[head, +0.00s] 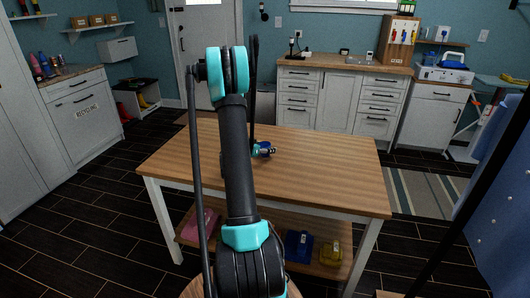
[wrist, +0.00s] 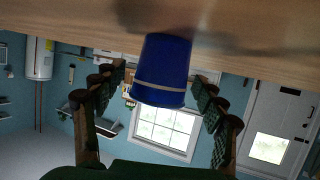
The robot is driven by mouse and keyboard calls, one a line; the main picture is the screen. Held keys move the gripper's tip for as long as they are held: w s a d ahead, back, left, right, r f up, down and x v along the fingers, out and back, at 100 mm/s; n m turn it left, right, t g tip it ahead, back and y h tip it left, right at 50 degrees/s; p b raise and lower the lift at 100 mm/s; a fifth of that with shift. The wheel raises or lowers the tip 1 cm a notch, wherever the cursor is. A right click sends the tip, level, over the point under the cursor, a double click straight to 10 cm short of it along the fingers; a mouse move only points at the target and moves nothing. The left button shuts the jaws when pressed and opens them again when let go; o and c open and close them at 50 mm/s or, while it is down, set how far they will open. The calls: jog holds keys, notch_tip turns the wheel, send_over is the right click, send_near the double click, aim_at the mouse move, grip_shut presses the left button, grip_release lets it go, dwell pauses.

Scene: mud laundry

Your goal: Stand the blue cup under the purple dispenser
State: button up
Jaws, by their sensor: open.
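The blue cup (wrist: 163,62) stands on the wooden table (head: 322,185); the wrist view shows it upside down, with the tabletop along the upper edge. My gripper (wrist: 158,80) is open, with one finger on each side of the cup and visible gaps between. In the head view, a bit of the cup (head: 267,145) shows by my gripper (head: 270,152), largely hidden. A wooden dispenser stand (head: 399,46) with several coloured parts is on the back counter. I cannot tell which part is the purple dispenser.
The tabletop around the cup is clear. Pink, blue (head: 299,244) and yellow (head: 331,253) items lie on the table's lower shelf. The back counter (head: 335,64) holds a lamp and small items left of the stand. Dark floor lies between table and counter.

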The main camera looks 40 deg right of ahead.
jog(key=c, duration=1.2)
jog(key=shift+o, duration=0.2)
